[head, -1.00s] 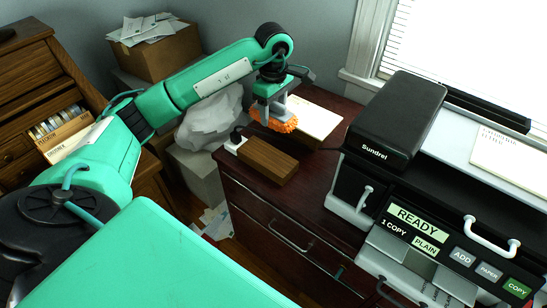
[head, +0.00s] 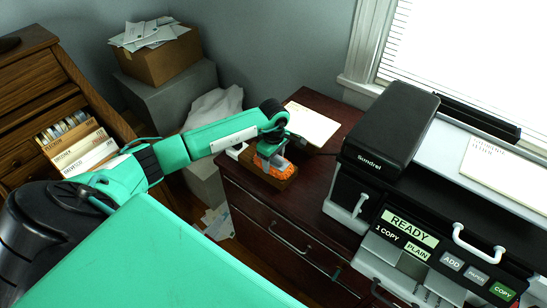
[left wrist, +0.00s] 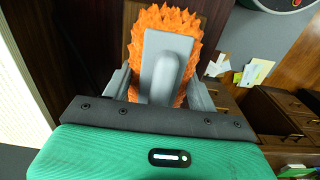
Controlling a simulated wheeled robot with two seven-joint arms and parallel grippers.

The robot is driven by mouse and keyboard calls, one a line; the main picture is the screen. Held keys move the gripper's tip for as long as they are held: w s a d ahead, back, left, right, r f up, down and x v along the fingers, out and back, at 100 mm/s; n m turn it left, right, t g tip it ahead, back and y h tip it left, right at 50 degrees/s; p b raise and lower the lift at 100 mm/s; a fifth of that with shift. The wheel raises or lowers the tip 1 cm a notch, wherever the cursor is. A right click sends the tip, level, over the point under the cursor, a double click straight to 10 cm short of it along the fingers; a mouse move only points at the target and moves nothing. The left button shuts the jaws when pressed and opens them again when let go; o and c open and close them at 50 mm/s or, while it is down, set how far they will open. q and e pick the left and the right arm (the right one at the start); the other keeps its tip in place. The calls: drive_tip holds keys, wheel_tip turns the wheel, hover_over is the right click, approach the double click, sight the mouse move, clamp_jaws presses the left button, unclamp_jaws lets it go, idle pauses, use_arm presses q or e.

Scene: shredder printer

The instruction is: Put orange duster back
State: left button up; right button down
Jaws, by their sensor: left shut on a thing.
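The orange duster (head: 280,170) has shaggy orange bristles and a grey back with a raised handle, seen clearly in the left wrist view (left wrist: 188,27). My left gripper (head: 270,150) is shut on its grey handle; both fingers flank it in the left wrist view (left wrist: 160,88). The duster is at the brown wooden block (head: 290,183) on the dark wood cabinet top, covering most of it. I cannot tell whether the bristles touch the block. My right gripper is out of view.
A white plug piece (head: 237,150) sits left of the block, and a cream pad (head: 313,122) lies behind it. The black Sundrel machine (head: 390,125) and the READY copier panel (head: 412,228) stand to the right. The cabinet's front edge is close to the block.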

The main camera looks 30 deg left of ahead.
use_arm(q)
drive_tip(key=shift+f, duration=0.1)
drive_tip(key=shift+f+b, duration=0.15)
drive_tip(key=shift+b, duration=0.15)
drive_tip(key=o, duration=0.9)
drive_tip(key=shift+o, duration=0.2)
drive_tip(key=shift+r, duration=0.5)
wheel_tip(320, 180, up, 12)
drive_tip(key=shift+f+b, duration=0.25)
drive_tip(key=shift+b, duration=0.95)
